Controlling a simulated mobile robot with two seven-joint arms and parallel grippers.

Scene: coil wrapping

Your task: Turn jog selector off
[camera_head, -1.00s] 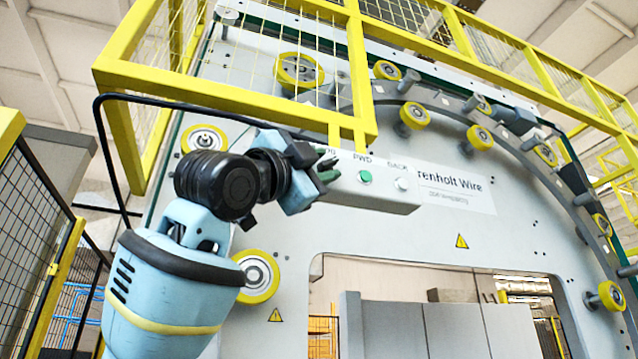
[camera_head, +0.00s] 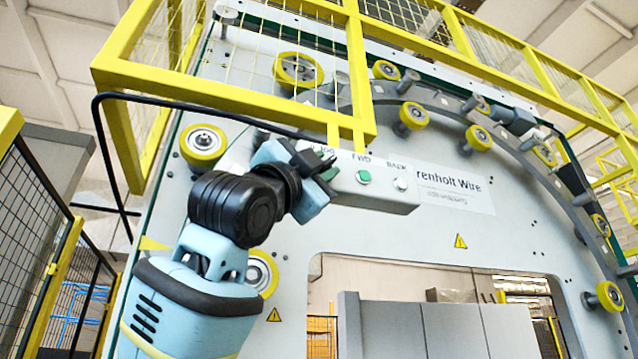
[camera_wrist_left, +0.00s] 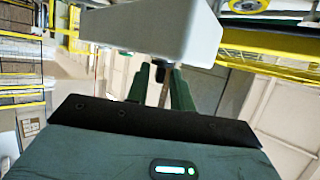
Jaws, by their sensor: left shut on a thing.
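The grey control box (camera_head: 388,190) hangs on the machine's front, with the labels JOG, FWD and BACK along its top. The jog selector is at its left end, under the JOG label, and my left gripper (camera_head: 328,168) hides it. The left gripper is shut on the selector, with its fingertips at the box's left end. In the left wrist view the two green fingers (camera_wrist_left: 163,84) reach up to the pale box (camera_wrist_left: 150,30), with a narrow brownish strip between them. The selector's setting cannot be read. My right gripper is in neither view.
A green button (camera_head: 364,177) and a white button (camera_head: 401,184) sit to the right of the gripper. A yellow guard rail (camera_head: 235,103) runs just above the box. A black cable (camera_head: 180,104) arcs over my arm. Yellow rollers (camera_head: 204,145) stand out from the panel.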

